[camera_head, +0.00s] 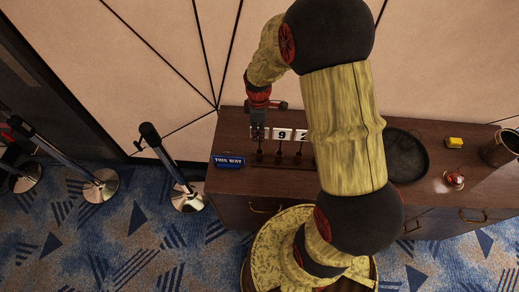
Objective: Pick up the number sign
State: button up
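A row of white number signs stands upright on a dark wooden cabinet (232,183). One sign shows a 9 (282,134) and the one to its right shows a 2 (301,135). Another white sign edge shows at the left end of the row, mostly hidden by my gripper. My gripper (258,132) points down over this left end. I cannot tell whether it touches a sign or whether its fingers are open or shut. My arm hides the right end of the row.
A blue "THIS WAY" sign (228,161) sits left of the number signs. A round dark tray (407,158), a yellow block (454,142), a small red item (454,178) and a dark container (501,149) stand at right. Barrier posts (165,158) stand left.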

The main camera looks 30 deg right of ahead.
jog(key=shift+d+f, duration=0.15)
jog(key=shift+f, duration=1.8)
jog(key=shift+c, duration=1)
grip_shut()
